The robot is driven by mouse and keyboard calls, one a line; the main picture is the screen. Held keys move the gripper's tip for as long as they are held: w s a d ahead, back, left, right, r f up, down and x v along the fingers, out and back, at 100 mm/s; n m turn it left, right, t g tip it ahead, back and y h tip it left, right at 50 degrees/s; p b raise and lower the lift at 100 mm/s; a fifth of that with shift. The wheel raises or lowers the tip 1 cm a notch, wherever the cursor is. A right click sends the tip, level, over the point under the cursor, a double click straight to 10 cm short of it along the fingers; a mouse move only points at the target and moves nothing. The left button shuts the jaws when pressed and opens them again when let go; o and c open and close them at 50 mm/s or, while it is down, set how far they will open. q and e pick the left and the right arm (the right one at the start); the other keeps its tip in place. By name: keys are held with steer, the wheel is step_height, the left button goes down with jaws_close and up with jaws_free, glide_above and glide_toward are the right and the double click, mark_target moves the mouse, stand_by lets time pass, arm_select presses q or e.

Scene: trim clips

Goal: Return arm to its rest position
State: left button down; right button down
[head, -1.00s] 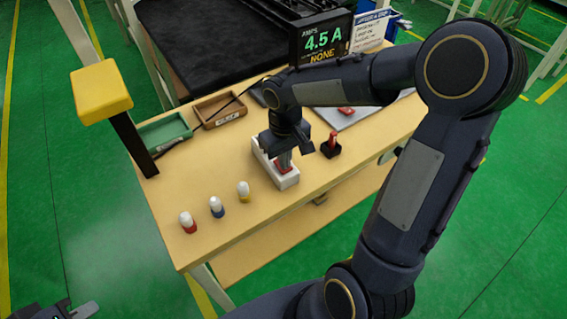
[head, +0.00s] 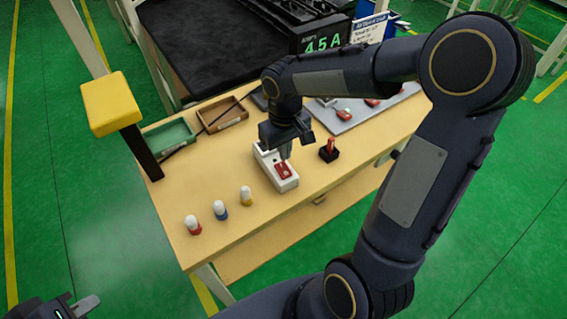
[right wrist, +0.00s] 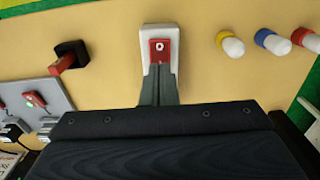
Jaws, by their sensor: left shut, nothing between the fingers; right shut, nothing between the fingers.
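My right gripper (head: 286,152) is shut and empty, just above a white block (head: 263,155) on the wooden table. A red piece (head: 284,170) lies in the top of the block. In the right wrist view the shut fingers (right wrist: 159,72) point at the red piece (right wrist: 160,50) and overlap the white block (right wrist: 158,32); I cannot tell the exact gap. My left gripper (head: 86,306) is at the bottom left corner, away from the table, shut and empty.
Bottles with red (head: 193,225), blue (head: 220,210) and yellow (head: 246,196) bands stand front left. A black holder (head: 329,155) with a red piece is right of the block. Green (head: 168,138) and brown (head: 222,115) trays, a yellow-topped post (head: 110,103) and a display (head: 322,42) stand behind.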

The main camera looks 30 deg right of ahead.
steer(key=shift+r, duration=0.65)
steer(key=s+a+r+m+t+y, duration=0.1)
steer(key=s+a+r+t+y, duration=0.1)
steer(key=s, duration=0.6)
steer(key=s+a+r+m+t+y, duration=0.1)
steer(key=s+a+r+t, duration=0.1)
steer(key=s, duration=0.7)
step_height(320, 180, up, 3)
steer(key=shift+f+m+t+y, duration=0.2)
steer(key=shift+m+t+y, duration=0.15)
steer(key=shift+t, duration=0.45)
